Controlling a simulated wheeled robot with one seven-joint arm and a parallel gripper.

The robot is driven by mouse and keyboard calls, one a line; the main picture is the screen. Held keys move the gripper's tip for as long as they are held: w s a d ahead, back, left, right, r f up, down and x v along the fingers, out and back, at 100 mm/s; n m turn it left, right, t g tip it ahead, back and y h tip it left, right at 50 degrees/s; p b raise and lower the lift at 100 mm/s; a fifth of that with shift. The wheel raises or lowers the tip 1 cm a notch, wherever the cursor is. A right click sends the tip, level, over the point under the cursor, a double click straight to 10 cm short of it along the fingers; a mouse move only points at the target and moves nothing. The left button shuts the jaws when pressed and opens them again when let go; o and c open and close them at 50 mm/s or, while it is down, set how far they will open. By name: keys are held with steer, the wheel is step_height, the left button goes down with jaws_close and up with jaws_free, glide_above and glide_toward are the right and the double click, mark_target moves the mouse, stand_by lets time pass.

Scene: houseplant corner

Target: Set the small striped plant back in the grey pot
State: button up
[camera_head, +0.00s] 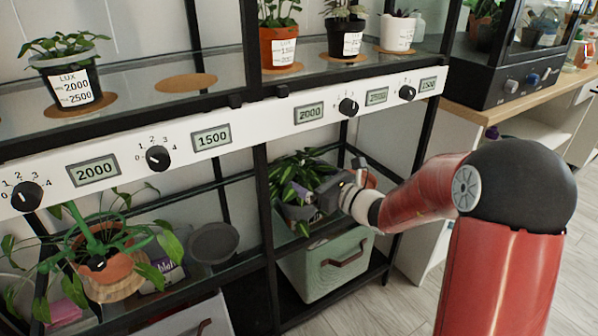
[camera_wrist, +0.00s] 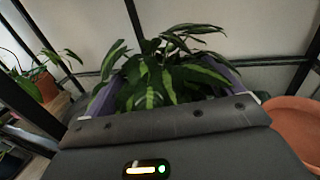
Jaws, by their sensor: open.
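The small striped plant (camera_wrist: 175,85) has green leaves with pale stripes and fills the middle of the wrist view. In the head view, the plant (camera_head: 295,168) stands on the lower middle shelf, its leaves above a grey pot (camera_head: 297,212). Leaves and my gripper hide the pot's rim, so I cannot tell how the plant sits in it. My gripper (camera_head: 303,192) is right at the plant. In the wrist view, my gripper (camera_wrist: 165,82) is open, its purple fingers apart on either side of the leaves. The plant's base is hidden.
A terracotta pot (camera_wrist: 295,118) is close on the right in the wrist view. A pale green crate (camera_head: 325,262) stands under the shelf. Black shelf posts (camera_head: 265,210) and the white control rail (camera_head: 225,135) bound the space. A trailing plant (camera_head: 100,250) stands at left.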

steer(key=v, duration=0.8)
steer(key=s+a+n+g+h, duration=0.2)
steer(key=s+n+g, duration=0.3)
steer(key=s+n, duration=0.4)
steer(key=s+a+n+g+h, duration=0.2)
steer(key=s+n+g, duration=0.2)
steer(key=s+n, duration=0.45)
steer(key=s+d+r+n+t+h, duration=0.1)
steer(key=s+d+n+t+h, duration=0.1)
steer(key=s+d+n+h, duration=0.6)
steer(key=s+d+h, duration=0.1)
steer(key=s+d, duration=0.1)
steer(key=d, duration=0.3)
steer(key=shift+r+n+t+h, duration=0.25)
steer(key=shift+n+t+h, duration=0.05)
steer(key=shift+n+t, duration=0.1)
steer(key=shift+s, duration=0.1)
step_height(320, 180, up, 3)
steer(key=shift+f+p, duration=0.25)
steer(key=shift+p, duration=0.95)
